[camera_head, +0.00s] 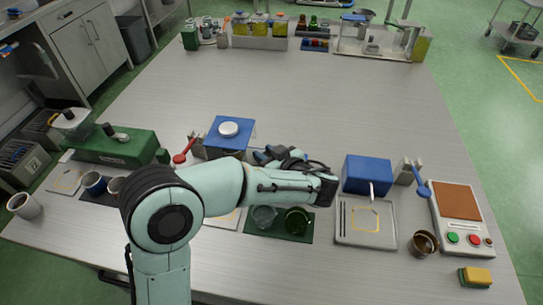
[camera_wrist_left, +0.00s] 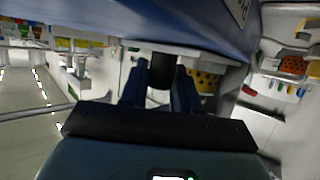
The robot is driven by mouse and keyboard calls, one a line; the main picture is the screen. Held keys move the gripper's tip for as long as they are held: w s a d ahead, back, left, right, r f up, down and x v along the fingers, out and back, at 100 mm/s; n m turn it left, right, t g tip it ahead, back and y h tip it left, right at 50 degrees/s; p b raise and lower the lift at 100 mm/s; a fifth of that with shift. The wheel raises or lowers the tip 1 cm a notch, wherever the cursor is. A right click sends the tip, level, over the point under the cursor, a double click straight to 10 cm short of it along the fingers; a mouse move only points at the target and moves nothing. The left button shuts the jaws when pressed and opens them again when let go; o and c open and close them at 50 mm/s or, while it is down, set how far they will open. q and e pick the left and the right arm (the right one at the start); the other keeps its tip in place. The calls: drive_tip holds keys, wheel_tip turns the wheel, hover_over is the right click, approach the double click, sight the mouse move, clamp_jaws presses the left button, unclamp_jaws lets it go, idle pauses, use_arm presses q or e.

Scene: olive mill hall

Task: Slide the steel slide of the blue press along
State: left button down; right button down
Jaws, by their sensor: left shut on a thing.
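The blue press (camera_head: 237,123) stands near the middle of the table, a blue block with a white round cap on top. My left arm reaches across in front of it, and my left gripper (camera_head: 262,156) is close at its right side. In the left wrist view the blue body of the press (camera_wrist_left: 190,22) fills the top. My left gripper (camera_wrist_left: 160,75) is there under it, its two dark blue fingers shut on a small dark piece (camera_wrist_left: 160,68), apparently the handle of the slide. The steel slide itself cannot be made out clearly. My right gripper is not in view.
A red lever (camera_head: 181,157) stands left of the press. A green mat (camera_head: 275,229) with glass cups lies in front of my forearm. A second blue block (camera_head: 367,172), a grey tray (camera_head: 352,236) and a button panel (camera_head: 460,222) are to the right.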

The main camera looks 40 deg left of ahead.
use_arm(q)
drive_tip(key=shift+s+a, duration=0.15)
drive_tip(key=shift+a, duration=0.05)
drive_tip(key=c, duration=0.9)
unclamp_jaws()
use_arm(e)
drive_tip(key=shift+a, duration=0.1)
use_arm(q)
drive_tip(key=shift+d, duration=0.1)
drive_tip(key=shift+d+r, duration=0.15)
drive_tip(key=shift+d, duration=0.1)
drive_tip(key=p+v, duration=0.1)
drive_tip(key=v, duration=1.1)
drive_tip(key=shift+d, duration=0.25)
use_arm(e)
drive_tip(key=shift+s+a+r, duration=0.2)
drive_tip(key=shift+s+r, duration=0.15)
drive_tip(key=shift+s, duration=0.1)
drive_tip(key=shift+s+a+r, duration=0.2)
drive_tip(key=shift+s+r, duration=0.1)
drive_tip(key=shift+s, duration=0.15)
use_arm(q)
drive_tip(key=shift+s+r, duration=0.1)
drive_tip(key=shift+s, duration=0.05)
